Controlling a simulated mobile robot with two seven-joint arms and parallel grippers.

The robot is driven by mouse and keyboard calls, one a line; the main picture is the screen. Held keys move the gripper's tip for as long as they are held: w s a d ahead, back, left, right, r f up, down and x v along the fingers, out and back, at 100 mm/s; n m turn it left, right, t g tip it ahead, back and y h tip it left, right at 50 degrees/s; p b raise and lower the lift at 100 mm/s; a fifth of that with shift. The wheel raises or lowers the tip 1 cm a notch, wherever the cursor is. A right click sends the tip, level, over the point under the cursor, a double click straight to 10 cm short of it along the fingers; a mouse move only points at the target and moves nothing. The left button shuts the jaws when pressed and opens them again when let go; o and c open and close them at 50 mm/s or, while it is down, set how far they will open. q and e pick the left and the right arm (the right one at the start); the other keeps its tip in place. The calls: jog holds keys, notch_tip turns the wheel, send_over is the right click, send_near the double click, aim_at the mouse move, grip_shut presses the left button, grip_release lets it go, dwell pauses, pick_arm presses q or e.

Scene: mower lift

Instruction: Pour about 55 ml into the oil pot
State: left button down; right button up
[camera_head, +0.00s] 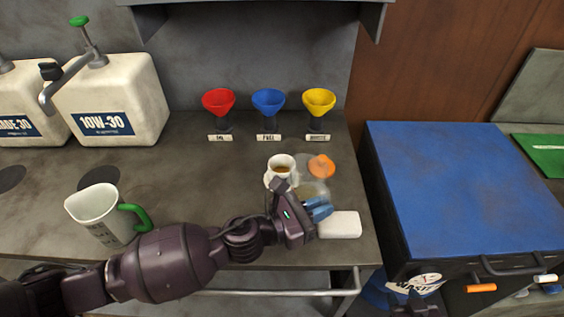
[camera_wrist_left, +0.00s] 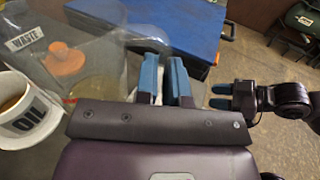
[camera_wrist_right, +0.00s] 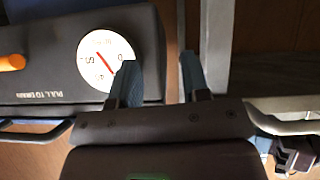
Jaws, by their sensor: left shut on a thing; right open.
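The oil pot (camera_head: 281,168) is a small white cup on a saucer with brownish liquid inside. In the left wrist view the oil pot (camera_wrist_left: 30,112) shows the word OIL, at the left edge. My left gripper (camera_head: 318,208) is shut on a clear vessel (camera_head: 311,188), just right of and in front of the pot. In the left wrist view the clear vessel (camera_wrist_left: 98,88) seems to hold some yellowish liquid; the jaws (camera_wrist_left: 167,80) hide the grip. My right gripper (camera_wrist_right: 165,80) is open and empty, low beside the blue-topped cabinet.
An orange piece (camera_head: 321,166) lies behind the vessel, a white block (camera_head: 340,225) right of my left gripper. A measuring jug (camera_head: 100,215) with green handle and a 10W-30 canister (camera_head: 112,100) stand left. Red (camera_head: 219,101), blue (camera_head: 268,101) and yellow funnels (camera_head: 319,101) stand behind; the blue-topped cabinet (camera_head: 465,190) is right.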

pick_arm(q)
jog(key=shift+s, duration=0.1)
pick_arm(e)
jog(key=shift+w+a+r, duration=0.1)
jog(key=shift+w+r, duration=0.25)
jog(key=shift+w, duration=0.1)
jog(key=shift+s+f, duration=0.1)
